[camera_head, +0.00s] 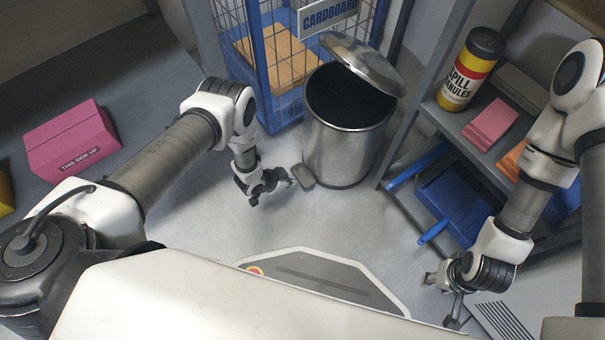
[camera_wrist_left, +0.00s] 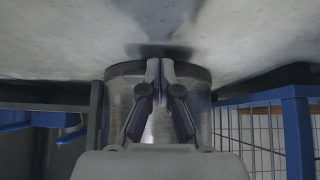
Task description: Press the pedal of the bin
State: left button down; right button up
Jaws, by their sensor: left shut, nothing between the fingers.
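The metal bin (camera_head: 345,150) stands upright on the floor, its round lid (camera_head: 362,62) raised and tilted back, the dark inside showing. The pedal (camera_head: 303,176) sticks out low at its front left. My left gripper (camera_head: 270,186) is low beside the pedal, shut and empty. In the left wrist view the shut fingers (camera_wrist_left: 160,75) are in front of the bin (camera_wrist_left: 122,92); a dark patch beyond the tips may be the pedal, and contact cannot be made out. My right gripper (camera_head: 440,299) is at the lower right, away from the bin, its fingers apart and empty.
A blue wire cage (camera_head: 262,75) with cardboard stands behind the bin. A grey shelf (camera_head: 425,115) on the right holds a spill granules tub (camera_head: 470,70); a blue dustpan (camera_head: 455,205) is below. A pink box (camera_head: 72,140) is at left. Floor in front is clear.

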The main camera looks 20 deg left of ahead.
pick_arm(q)
jog(key=v, duration=1.1)
jog(key=shift+s+r, duration=0.2)
jog(key=shift+r, duration=0.1)
jog(key=shift+a, duration=0.15)
